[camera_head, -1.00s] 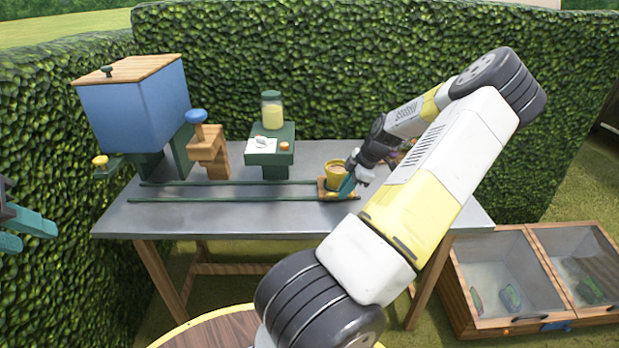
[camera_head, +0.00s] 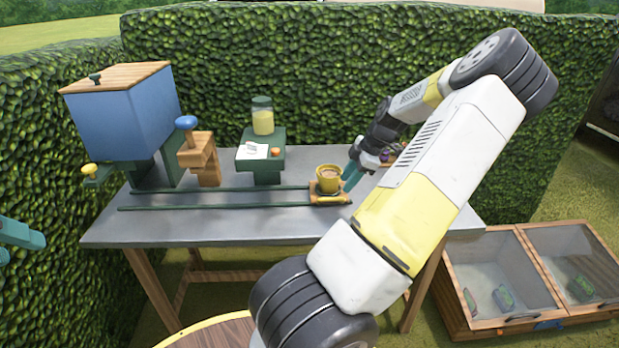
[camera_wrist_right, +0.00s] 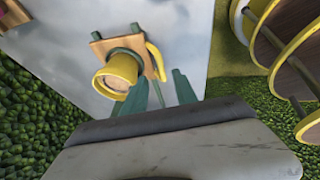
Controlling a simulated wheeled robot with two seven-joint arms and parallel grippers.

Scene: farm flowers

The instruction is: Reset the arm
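A yellow pot (camera_head: 328,179) with brown contents stands on a small wooden carriage (camera_head: 318,198) on the table's green rails. My right gripper (camera_head: 350,177) is just right of the pot, its teal fingers pointing down toward it. In the right wrist view the pot (camera_wrist_right: 120,73) is beside the fingers, and the two fingertips (camera_wrist_right: 158,86) are apart with nothing held between them. My left gripper (camera_head: 14,242) is only partly in view at the left edge, its teal fingers apart and empty.
A blue hopper (camera_head: 125,118) and a wooden post with a blue knob (camera_head: 198,158) stand at the table's left. A green stand (camera_head: 262,160) carries a jar (camera_head: 262,118). Glass-lidded wooden boxes (camera_head: 495,280) lie at right. Hedges enclose the table.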

